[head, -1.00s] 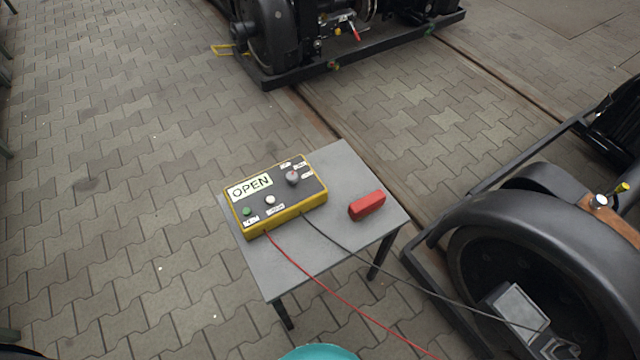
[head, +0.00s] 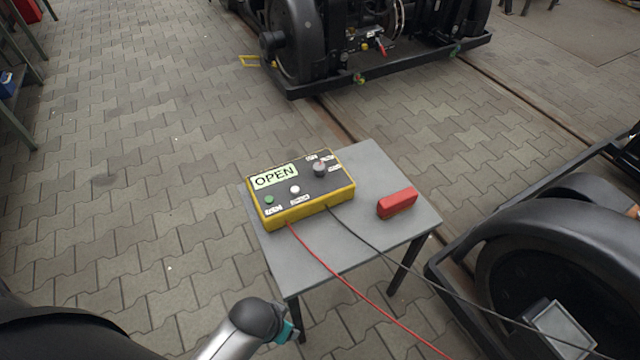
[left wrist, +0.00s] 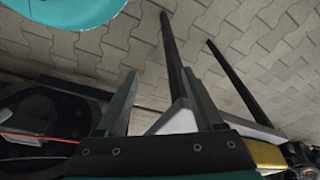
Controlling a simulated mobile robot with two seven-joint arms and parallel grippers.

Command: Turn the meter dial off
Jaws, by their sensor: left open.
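The yellow meter (head: 300,210) with a dark top lies on the small grey table (head: 365,240). Its display (head: 275,176) reads OPEN. The dark round dial (head: 320,170) sits at the top right of its face, with small white labels around it that are too small to read. A green button and a white button sit along its front edge. My left arm comes in at the bottom of the head view, short of the table. In the left wrist view my left gripper (left wrist: 159,76) is open and empty. A yellow meter corner (left wrist: 266,154) shows there. My right gripper is out of view.
A red block (head: 397,203) lies on the table right of the meter. Red and black cables (head: 345,280) run from the meter over the table's front edge. A bogie wheel (head: 550,260) stands at the right, another bogie (head: 300,50) behind. Paving is open at left.

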